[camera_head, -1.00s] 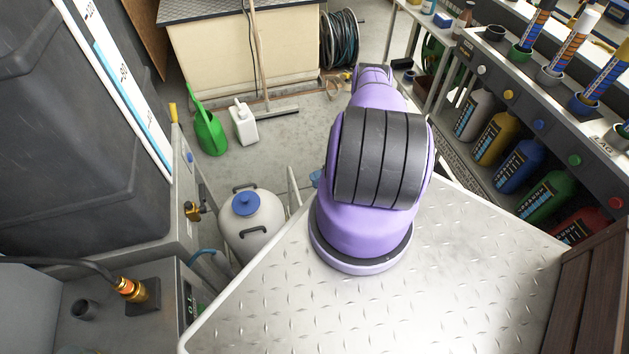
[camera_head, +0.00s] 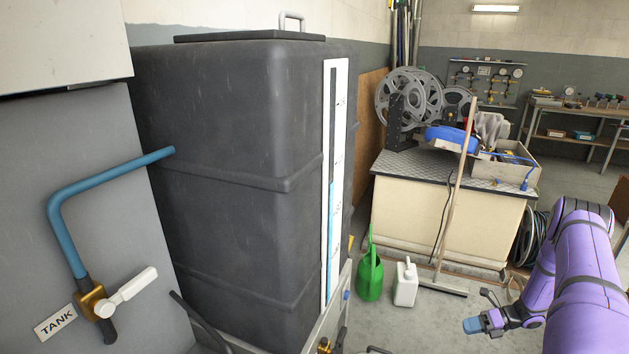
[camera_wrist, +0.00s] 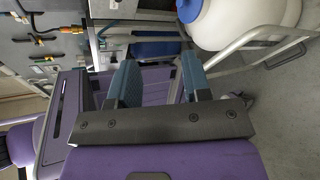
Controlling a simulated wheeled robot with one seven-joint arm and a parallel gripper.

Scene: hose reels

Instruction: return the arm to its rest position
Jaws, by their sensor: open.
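My purple arm (camera_head: 585,285) shows at the right edge of the head view, bent, with its forearm toward the floor. My gripper (camera_head: 474,326) is low in front of the arm, over the grey floor, with a blue fingertip visible. In the wrist view my gripper (camera_wrist: 160,82) has its two blue fingers spread apart. Nothing is between the fingers.
A white drum (camera_wrist: 245,18) on a metal-tube frame is close beyond the fingers. A big dark tank (camera_head: 235,170) with a level gauge fills the left. A green watering can (camera_head: 369,275), a white jug (camera_head: 406,284) and a broom (camera_head: 457,190) stand by a cream bench (camera_head: 440,215).

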